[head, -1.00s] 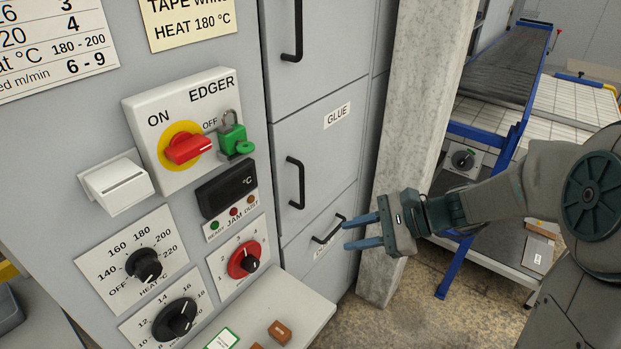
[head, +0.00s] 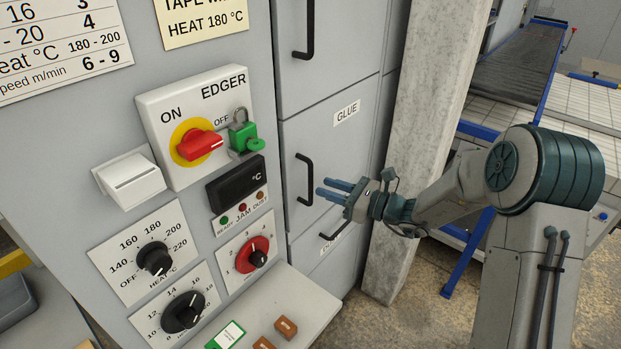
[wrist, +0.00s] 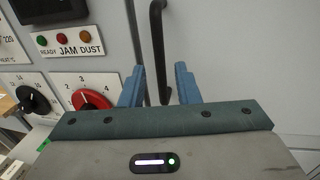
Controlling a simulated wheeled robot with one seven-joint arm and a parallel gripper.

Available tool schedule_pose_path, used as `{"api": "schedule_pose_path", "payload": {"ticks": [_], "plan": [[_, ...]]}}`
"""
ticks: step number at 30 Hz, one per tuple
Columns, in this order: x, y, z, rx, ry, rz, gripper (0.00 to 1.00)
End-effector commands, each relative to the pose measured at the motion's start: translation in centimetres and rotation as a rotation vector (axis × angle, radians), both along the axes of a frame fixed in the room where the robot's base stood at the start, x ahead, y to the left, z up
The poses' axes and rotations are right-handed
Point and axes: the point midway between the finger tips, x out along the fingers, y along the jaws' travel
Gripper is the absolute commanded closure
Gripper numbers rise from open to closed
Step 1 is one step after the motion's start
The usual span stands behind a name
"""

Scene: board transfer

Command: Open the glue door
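The glue door (head: 334,150) is a grey panel with a "GLUE" label (head: 346,112) at its top right; it is closed. Its black vertical bar handle (head: 304,180) is on the door's left side. My gripper (head: 328,188) is open and empty, just right of the handle in the head view, its blue fingers pointing at it. In the wrist view the handle (wrist: 158,50) runs down between the two open fingers (wrist: 160,88), ahead of the palm. I cannot tell whether the handle lies between the fingertips in depth.
Another grey door (head: 335,50) with a black handle is above, and a lower panel with a handle (head: 332,238) is below. A concrete pillar (head: 415,140) stands close to the right. The edger control panel (head: 195,125) with a red switch and green padlock is at left.

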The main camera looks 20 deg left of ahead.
Motion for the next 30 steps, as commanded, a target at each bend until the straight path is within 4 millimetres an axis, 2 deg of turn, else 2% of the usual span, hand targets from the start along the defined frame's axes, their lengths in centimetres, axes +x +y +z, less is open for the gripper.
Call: {"api": "schedule_pose_path", "payload": {"ticks": [3, 9, 21, 23, 24, 25, 30], "plan": [[0.4, 2.4, 0.2, 0.0, 0.0, 0.003, 0.71], [0.9, 4.8, 0.1, 0.0, -0.002, 0.002, 0.71], [1.1, 5.5, 0.0, -0.001, -0.001, 0.0, 0.71], [1.1, 5.5, 0.0, -0.001, -0.001, 0.0, 0.85], [1.1, 5.5, 0.0, -0.001, -0.001, 0.0, 0.96], [1.1, 5.5, 0.0, -0.001, -0.001, 0.0, 1.0], [1.1, 5.5, 0.0, -0.001, -0.002, 0.001, 1.0]]}}
